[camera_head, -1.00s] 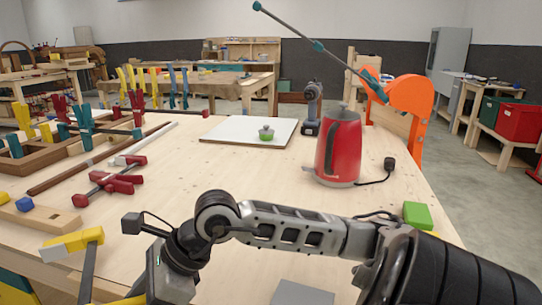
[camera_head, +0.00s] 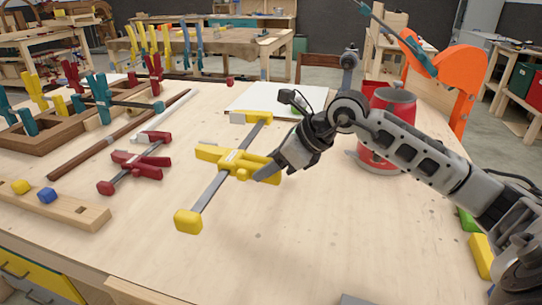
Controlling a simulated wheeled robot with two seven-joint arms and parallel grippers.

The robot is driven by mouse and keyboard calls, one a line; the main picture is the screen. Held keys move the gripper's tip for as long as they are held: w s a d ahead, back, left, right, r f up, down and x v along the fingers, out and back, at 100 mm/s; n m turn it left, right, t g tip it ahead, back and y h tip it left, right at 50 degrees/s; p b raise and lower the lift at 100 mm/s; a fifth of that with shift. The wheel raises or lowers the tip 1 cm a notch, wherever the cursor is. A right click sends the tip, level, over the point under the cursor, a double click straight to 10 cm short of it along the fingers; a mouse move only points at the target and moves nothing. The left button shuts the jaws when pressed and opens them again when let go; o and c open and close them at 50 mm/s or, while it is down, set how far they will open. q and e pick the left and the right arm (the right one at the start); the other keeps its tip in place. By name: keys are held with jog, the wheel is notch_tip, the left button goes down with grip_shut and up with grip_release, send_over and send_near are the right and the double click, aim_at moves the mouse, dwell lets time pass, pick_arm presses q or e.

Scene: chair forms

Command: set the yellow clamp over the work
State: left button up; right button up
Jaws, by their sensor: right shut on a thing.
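The yellow clamp (camera_head: 222,153) has a grey steel bar and yellow jaws and handle. It is held over the middle of the workbench (camera_head: 300,235), its bar slanting from lower left to upper right. My right gripper (camera_head: 270,172) is shut on the clamp near its yellow sliding part. Whether any part of the clamp touches the bench is hard to tell. A wooden block (camera_head: 50,205) with a yellow and a blue knob lies at the left front edge; I cannot tell if it is the work. My left gripper is not in view.
Red clamps (camera_head: 135,165), a long brown bar (camera_head: 105,145) and a wooden rack (camera_head: 50,130) with teal and red clamps lie on the left. The front middle is clear.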

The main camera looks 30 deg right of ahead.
notch_tip(320, 180, down, 8)
jog(key=b, duration=0.5)
jog(key=shift+w+f, duration=0.1)
jog(key=shift+f+b, duration=0.5)
jog(key=shift+b, duration=0.2)
jog(key=shift+f+b, duration=0.8)
jog(key=shift+b, duration=0.05)
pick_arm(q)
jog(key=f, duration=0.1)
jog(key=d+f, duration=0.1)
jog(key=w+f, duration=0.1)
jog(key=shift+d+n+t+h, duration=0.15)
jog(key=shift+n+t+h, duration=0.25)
pick_arm(e)
jog(key=shift+f, duration=0.25)
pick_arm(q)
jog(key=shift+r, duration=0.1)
